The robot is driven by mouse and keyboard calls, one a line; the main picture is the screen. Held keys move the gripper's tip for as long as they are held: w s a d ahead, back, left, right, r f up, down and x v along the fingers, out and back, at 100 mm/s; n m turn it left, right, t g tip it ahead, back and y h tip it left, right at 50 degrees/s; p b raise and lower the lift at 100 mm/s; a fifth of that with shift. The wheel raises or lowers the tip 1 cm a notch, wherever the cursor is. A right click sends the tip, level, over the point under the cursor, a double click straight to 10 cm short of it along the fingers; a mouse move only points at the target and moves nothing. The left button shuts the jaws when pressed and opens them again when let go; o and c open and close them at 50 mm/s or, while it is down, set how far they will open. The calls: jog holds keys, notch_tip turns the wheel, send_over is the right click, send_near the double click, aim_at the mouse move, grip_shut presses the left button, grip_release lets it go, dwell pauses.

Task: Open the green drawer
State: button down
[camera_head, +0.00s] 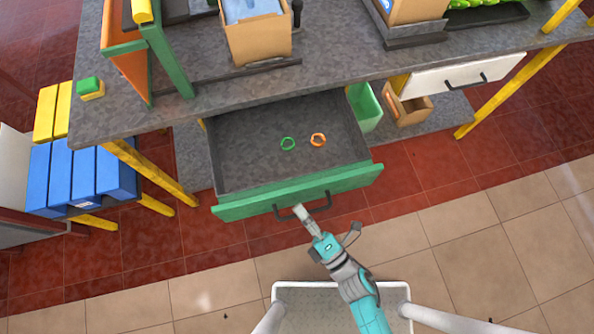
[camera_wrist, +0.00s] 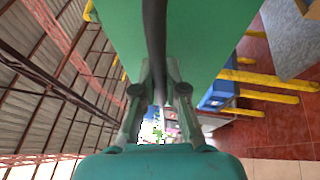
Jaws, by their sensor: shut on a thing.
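The green drawer (camera_head: 240,207) is pulled well out from under the grey workbench in the head view. Its grey inside shows, with a green ring (camera_head: 288,144) and an orange ring (camera_head: 318,139) lying on the bottom. Its dark handle (camera_head: 279,212) is on the front panel. My gripper (camera_head: 299,211) is at the handle, shut on it. In the wrist view the dark handle (camera_wrist: 155,45) runs between the two fingers of my gripper (camera_wrist: 159,85), in front of the green drawer panel (camera_wrist: 215,35).
The workbench top (camera_head: 330,70) carries cardboard boxes. A white drawer (camera_head: 465,74) is at the right. A green bin (camera_head: 364,107) and an open cardboard box (camera_head: 406,106) stand on the lower shelf. Blue bins (camera_head: 80,175) are at the left. Tiled floor in front of the drawer is clear.

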jog(key=shift+s+d, duration=0.3)
jog(key=shift+s, duration=0.55)
jog(key=c, duration=1.2)
grip_release()
jog(key=v, duration=0.7)
jog(key=shift+s+d+f, duration=0.1)
jog(key=shift+s+d, duration=0.05)
